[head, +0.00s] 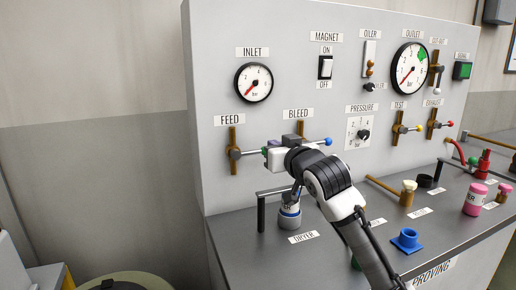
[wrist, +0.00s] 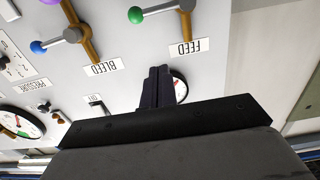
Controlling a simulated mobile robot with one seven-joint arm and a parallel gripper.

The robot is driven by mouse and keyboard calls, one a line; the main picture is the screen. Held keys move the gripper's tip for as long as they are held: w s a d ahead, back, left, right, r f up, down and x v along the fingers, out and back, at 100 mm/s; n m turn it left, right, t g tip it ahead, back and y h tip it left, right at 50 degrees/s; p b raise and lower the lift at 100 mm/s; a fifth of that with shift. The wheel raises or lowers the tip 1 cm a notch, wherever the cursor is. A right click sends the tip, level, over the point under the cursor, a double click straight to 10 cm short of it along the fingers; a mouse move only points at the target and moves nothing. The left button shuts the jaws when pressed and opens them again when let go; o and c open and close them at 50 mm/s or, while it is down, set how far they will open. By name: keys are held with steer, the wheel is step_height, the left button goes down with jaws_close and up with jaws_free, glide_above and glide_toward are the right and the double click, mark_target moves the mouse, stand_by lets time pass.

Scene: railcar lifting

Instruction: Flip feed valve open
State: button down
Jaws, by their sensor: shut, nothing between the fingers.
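The feed valve (head: 233,152) is a vertical brass body on the panel under the FEED label. Its silver lever lies horizontal, pointing right, with a green knob (head: 266,152) close to my gripper in the head view. In the wrist view, which is upside down, the feed valve's brass body (wrist: 186,35) and green knob (wrist: 135,15) show clear of my fingers. My gripper (head: 291,140) is in front of the bleed valve area in the head view. Its dark fingers (wrist: 158,88) are together and empty. I cannot tell the exact gap between fingers and panel.
The bleed valve (wrist: 79,38) is beside the feed valve, with a horizontal lever and blue knob (head: 329,141). The inlet gauge (head: 253,82) is above. A dryer canister (head: 290,215) and black post (head: 262,212) stand on the bench below.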

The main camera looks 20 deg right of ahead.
steer(key=shift+w, duration=0.1)
steer(key=p, duration=0.4)
glide_above(251, 153)
steer(key=s+d, duration=0.2)
steer(key=s, duration=0.2)
steer(key=shift+w+a+f+p, duration=0.15)
steer(key=shift+w+f, duration=0.1)
steer(key=shift+f, duration=0.5)
steer(key=shift+w+d+f+p, duration=0.15)
steer(key=shift+w+f, duration=0.15)
steer(key=shift+f, duration=0.45)
steer(key=shift+w+a+f+p, duration=0.15)
steer(key=shift+w+f, duration=0.1)
steer(key=shift+f, duration=0.5)
